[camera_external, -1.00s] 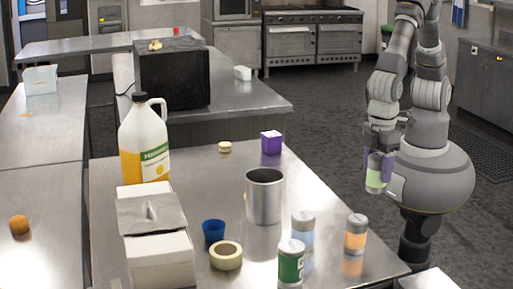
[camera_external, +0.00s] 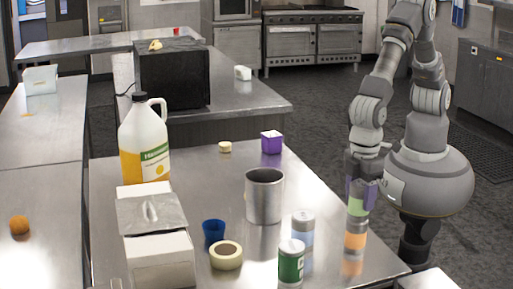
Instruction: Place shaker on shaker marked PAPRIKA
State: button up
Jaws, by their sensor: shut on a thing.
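My gripper (camera_external: 361,192) is shut on a shaker with a light green label (camera_external: 357,207) and holds it upright. The held shaker is right above the shaker with an orange label (camera_external: 355,239), which stands near the right edge of the steel table. The two line up in this view, and the held one hides the orange one's top. I cannot tell whether they touch. A dark green-label shaker (camera_external: 291,264) and a pale blue-label shaker (camera_external: 303,231) stand to the left. The word PAPRIKA is too small to read on any of them.
A metal pot (camera_external: 265,196) stands left of the shakers. A blue cup (camera_external: 213,231), a tape roll (camera_external: 226,255), a white box (camera_external: 155,240), a large jug (camera_external: 144,145) and a purple box (camera_external: 271,142) are also on the table (camera_external: 206,180). The table's right edge lies close by.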

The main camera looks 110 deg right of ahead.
jog(key=o, duration=1.3)
jog(key=shift+f, duration=0.15)
notch_tip(320, 180, up, 12)
jog(key=p, duration=0.2)
jog(key=shift+r+p, duration=0.2)
jog(key=shift+p, duration=0.1)
